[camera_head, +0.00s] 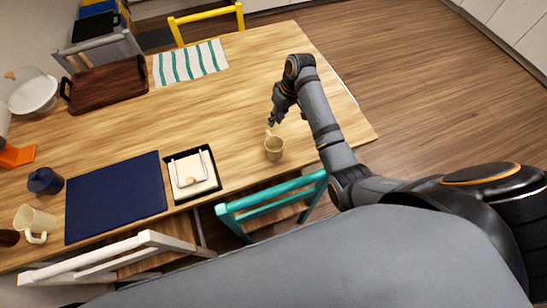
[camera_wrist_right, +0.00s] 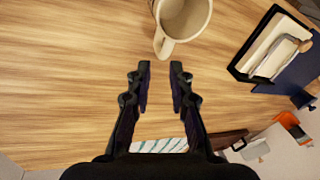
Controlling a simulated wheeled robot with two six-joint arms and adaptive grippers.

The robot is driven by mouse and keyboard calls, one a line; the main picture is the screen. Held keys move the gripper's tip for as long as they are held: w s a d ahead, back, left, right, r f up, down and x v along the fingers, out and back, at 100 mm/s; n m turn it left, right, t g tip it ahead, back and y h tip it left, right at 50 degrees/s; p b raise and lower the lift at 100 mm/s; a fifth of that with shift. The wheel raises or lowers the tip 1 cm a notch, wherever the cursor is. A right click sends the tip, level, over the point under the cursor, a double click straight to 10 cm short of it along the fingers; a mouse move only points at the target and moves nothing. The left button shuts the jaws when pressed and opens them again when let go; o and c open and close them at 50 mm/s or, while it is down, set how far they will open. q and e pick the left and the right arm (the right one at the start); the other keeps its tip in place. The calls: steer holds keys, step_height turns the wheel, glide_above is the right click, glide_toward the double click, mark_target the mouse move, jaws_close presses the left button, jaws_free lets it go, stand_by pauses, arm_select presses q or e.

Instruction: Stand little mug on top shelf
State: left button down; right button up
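A small beige mug (camera_head: 274,149) stands upright on the wooden table near its right part. In the right wrist view the mug (camera_wrist_right: 184,16) is cut by the top edge, and its handle (camera_wrist_right: 164,46) points toward my gripper. My right gripper (camera_head: 270,122) is just beyond the mug in the head view. In the wrist view its two fingers (camera_wrist_right: 160,72) are apart with nothing between them, and the handle lies just ahead of the fingertips. My left gripper is not in view. No shelf can be made out in either view.
The wooden table (camera_head: 240,115) holds a black napkin tray (camera_head: 210,188), a navy mat (camera_head: 110,200), a larger cream mug (camera_head: 36,220), a dark tray (camera_head: 108,83) and a striped towel (camera_head: 190,62). A teal chair (camera_head: 270,198) stands at the near edge. Bare tabletop surrounds the small mug.

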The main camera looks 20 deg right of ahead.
mark_target(267, 133)
steer(key=f+n+b, duration=0.1)
steer(key=n, duration=0.3)
steer(key=f+n+b, duration=0.2)
steer(key=n, duration=0.2)
steer(key=a+f+n+y+b, duration=0.1)
steer(key=n+b, duration=0.1)
steer(key=n, duration=0.2)
steer(key=shift+w+f, duration=0.3)
steer(key=shift+w, duration=0.1)
steer(key=x, duration=0.5)
steer(key=shift+w+a+p, duration=0.1)
steer(key=shift+p, duration=0.3)
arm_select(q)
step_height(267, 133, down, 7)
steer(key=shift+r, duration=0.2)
arm_select(e)
jaws_close()
